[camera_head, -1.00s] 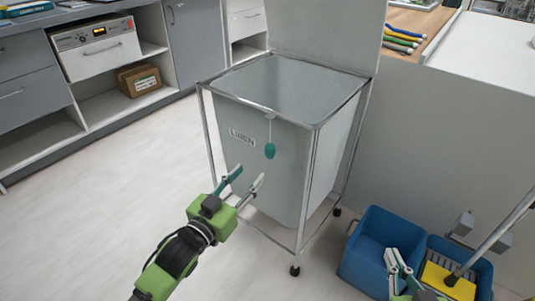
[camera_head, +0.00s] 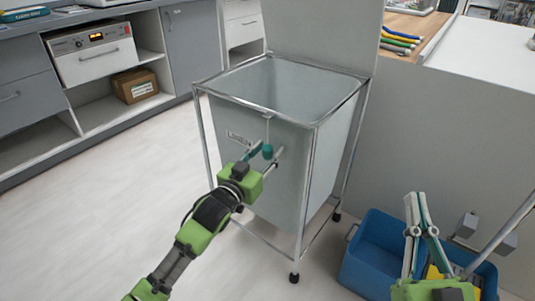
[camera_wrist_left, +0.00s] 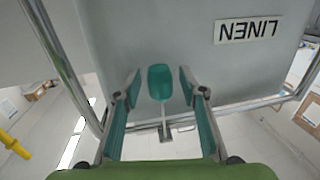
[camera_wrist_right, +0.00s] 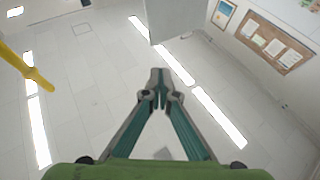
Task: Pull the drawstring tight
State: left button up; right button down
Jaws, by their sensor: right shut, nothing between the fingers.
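The drawstring's teal toggle (camera_head: 267,151) hangs on a short cord at the front of the grey linen bag (camera_head: 285,175), which sits in a metal-framed cart. My left gripper (camera_head: 265,157) is open at the bag's front. In the left wrist view the toggle (camera_wrist_left: 160,82) sits between the spread fingers (camera_wrist_left: 160,85), with a gap on each side. The LINEN label (camera_wrist_left: 246,27) shows upside down there. My right gripper (camera_head: 416,197) is shut and empty at the lower right, pointing up. Its closed fingertips also show in the right wrist view (camera_wrist_right: 159,75).
A blue bucket (camera_head: 365,262) with a yellow part and a mop handle (camera_head: 505,230) stands right of the cart, behind my right gripper. The cart's metal frame (camera_head: 306,190) is close to my left gripper. Floor to the left is clear.

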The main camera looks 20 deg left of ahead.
pick_arm(q)
jog(key=shift+w, duration=0.15)
grip_shut()
jog(key=shift+f, duration=0.15)
